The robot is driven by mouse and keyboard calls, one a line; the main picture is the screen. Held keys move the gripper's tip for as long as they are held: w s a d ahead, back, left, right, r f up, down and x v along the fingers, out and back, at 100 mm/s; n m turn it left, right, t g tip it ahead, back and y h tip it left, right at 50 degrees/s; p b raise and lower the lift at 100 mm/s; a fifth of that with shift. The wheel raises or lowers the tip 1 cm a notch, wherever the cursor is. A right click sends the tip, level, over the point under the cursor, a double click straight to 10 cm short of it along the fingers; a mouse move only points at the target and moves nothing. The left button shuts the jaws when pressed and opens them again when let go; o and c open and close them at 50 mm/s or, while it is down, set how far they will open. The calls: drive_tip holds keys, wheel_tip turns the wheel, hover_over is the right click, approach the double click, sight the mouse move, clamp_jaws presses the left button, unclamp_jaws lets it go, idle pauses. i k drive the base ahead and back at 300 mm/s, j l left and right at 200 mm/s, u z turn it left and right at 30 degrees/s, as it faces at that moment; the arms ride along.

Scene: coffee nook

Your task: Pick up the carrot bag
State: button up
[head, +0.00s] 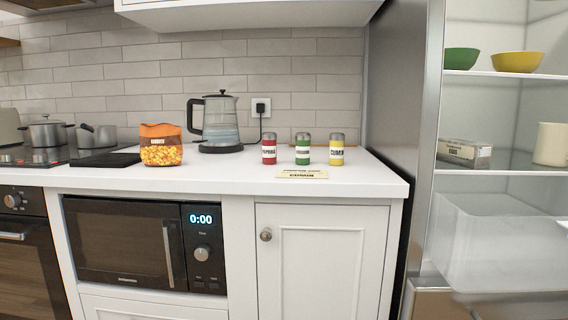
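An orange bag (161,146) with a clear lower part full of orange-yellow pieces stands upright on the white counter (225,172). It is the only bag in view and looks like the carrot bag, but its small label is too small to read. It stands left of the kettle, near the counter's front edge. My gripper is not in view.
A glass kettle (218,124) stands behind and right of the bag. A red jar (269,149), a green jar (303,149) and a yellow jar (336,150) stand further right, behind a flat label (302,174). A cooktop with pots (48,132) is left; an open fridge (500,118) is right.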

sight(161, 144)
drive_tip(key=u, duration=1.2)
drive_tip(key=i+l+u, duration=0.15)
drive_tip(key=i+l, duration=0.15)
drive_tip(key=i, duration=0.2)
drive_tip(key=i+l+u, duration=0.15)
drive_tip(key=i+l, duration=0.25)
drive_tip(key=i, duration=0.1)
